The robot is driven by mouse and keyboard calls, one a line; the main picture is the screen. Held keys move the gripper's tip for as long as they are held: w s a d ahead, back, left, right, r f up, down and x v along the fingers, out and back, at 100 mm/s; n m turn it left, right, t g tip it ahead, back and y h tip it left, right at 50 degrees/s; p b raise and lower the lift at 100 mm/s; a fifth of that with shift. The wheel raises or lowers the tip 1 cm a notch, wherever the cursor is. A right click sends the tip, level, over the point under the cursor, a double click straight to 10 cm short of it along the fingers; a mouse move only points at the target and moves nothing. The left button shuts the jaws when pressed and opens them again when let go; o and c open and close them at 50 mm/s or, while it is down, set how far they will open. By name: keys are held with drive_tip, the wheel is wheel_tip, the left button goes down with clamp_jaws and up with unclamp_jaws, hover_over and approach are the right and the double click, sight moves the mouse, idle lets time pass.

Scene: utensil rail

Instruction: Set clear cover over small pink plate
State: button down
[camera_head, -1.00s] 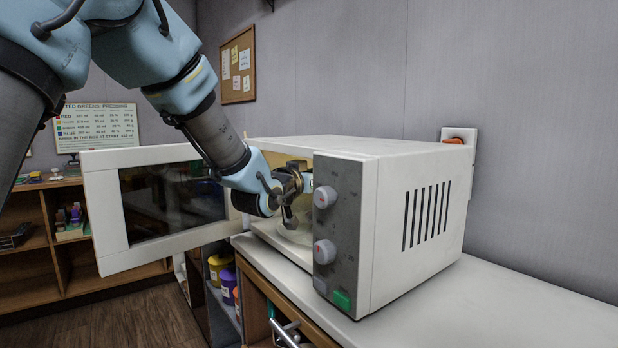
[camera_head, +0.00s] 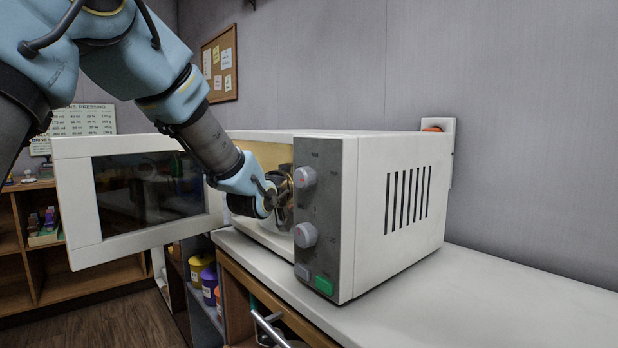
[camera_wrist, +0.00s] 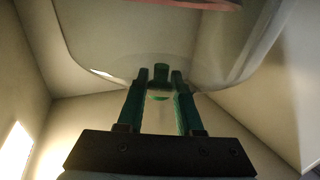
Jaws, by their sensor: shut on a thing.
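My gripper (camera_head: 284,200) reaches through the open front of the white microwave (camera_head: 400,210). In the wrist view my gripper (camera_wrist: 161,75) is shut on the small knob of the clear cover (camera_wrist: 235,70). The cover's see-through dome spreads beyond the fingers. The pink plate (camera_wrist: 190,3) shows only as a pink strip at the top edge of the wrist view, seen beyond or through the cover. I cannot tell whether the cover touches the plate. In the head view the control panel and my wrist hide most of the cavity.
The microwave door (camera_head: 140,195) stands wide open to the left, with my forearm passing in front of its hinge side. The control panel (camera_head: 318,215) is close to the right of my gripper. Cavity walls (camera_wrist: 25,70) surround it. The white counter (camera_head: 470,300) is clear at right.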

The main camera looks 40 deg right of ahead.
drive_tip(key=shift+f+b, duration=0.4)
idle(0.3)
drive_tip(key=shift+c, duration=2.4)
unclamp_jaws()
drive_tip(key=b+v, duration=0.1)
drive_tip(key=v, duration=1)
drive_tip(key=shift+d, duration=0.1)
